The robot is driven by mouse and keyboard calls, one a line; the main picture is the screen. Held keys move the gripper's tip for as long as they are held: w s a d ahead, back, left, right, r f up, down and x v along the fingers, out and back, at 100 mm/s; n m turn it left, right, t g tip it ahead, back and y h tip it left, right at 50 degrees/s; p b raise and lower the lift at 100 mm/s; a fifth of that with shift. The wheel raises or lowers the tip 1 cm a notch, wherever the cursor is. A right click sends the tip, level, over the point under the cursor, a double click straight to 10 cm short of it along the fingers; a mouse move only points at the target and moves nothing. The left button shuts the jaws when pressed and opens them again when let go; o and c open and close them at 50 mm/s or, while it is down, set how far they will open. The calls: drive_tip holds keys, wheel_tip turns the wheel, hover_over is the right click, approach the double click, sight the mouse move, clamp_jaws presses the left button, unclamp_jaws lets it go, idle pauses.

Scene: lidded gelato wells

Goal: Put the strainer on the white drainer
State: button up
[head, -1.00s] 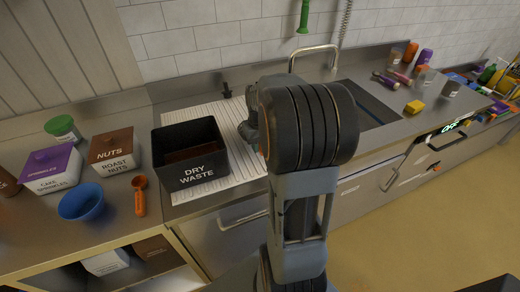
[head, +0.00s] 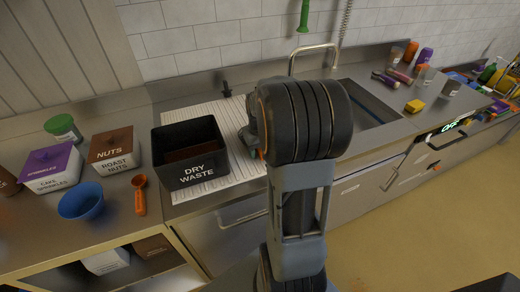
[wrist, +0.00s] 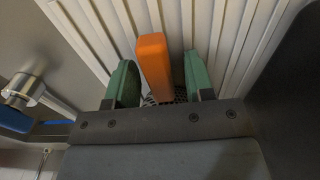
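The strainer's orange handle (wrist: 153,65) stands up between the two green fingers of my gripper (wrist: 160,82) in the wrist view. A clear gap shows between the handle and the right finger, so the gripper looks open around it. A bit of dark mesh shows low between the fingers; the rest of the strainer is hidden. The white ribbed drainer (wrist: 85,40) lies behind the handle. In the head view the drainer (head: 225,110) lies on the counter left of the sink; my arm hides the gripper and the strainer there.
The black dry waste bin (head: 190,155) stands on the drainer's left part, close to my wrist. The sink (head: 368,105) and its tap (head: 313,50) are to the right. Tubs, a blue bowl (head: 82,201) and an orange scoop (head: 140,195) sit on the left counter.

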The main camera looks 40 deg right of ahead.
wheel_tip(320, 180, up, 12)
drive_tip(key=shift+r, duration=0.2)
idle(0.5)
idle(0.7)
